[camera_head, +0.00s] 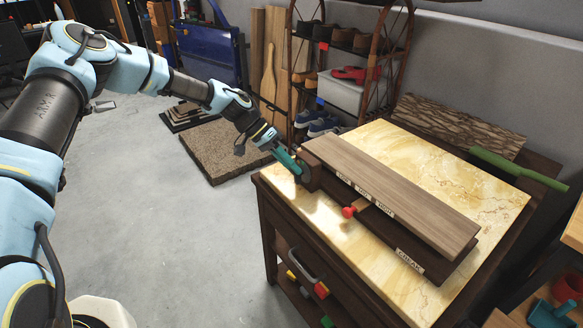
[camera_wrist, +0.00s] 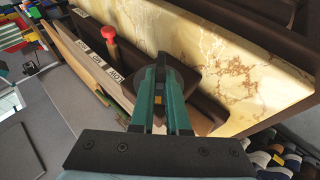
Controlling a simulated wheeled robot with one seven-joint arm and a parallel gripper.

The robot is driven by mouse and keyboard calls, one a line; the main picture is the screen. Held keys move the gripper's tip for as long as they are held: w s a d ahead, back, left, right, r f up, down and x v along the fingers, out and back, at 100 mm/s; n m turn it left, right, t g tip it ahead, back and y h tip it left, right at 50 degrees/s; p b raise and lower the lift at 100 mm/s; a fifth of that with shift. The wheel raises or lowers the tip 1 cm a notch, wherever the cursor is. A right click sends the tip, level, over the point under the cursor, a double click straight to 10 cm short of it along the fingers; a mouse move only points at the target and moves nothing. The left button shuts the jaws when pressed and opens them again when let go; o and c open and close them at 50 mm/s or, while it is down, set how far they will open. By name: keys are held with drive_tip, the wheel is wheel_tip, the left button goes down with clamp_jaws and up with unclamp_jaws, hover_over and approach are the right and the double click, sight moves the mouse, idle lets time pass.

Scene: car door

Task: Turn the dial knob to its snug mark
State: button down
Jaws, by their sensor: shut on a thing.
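The dial knob (camera_wrist: 161,64) is a small dark piece on a dark round plate at the end of a long wooden fixture (camera_head: 400,190). My gripper (camera_head: 297,168) reaches the fixture's left end from the upper left. In the wrist view, the teal fingers of my gripper (camera_wrist: 160,76) are closed on the knob, one on each side. In the head view the fingers and the end block hide the knob. No snug mark is readable in either view, and the knob's pointing direction cannot be told.
The fixture stands on a marble-topped cabinet (camera_head: 279,189). A red-tipped lever (camera_head: 349,212) sticks out from its front, beside small white labels. A green-handled tool (camera_head: 515,169) lies on the right. A shelf rack (camera_head: 345,75) stands behind.

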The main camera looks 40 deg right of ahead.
drive_tip(key=c, duration=0.9)
unclamp_jaws()
drive_tip(key=b+v, duration=0.2)
drive_tip(key=v, duration=0.8)
drive_tip(key=shift+w+r+b, duration=0.25)
drive_tip(key=shift+r+b, duration=0.05)
drive_tip(key=shift+b, duration=0.1)
drive_tip(key=shift+a, duration=0.15)
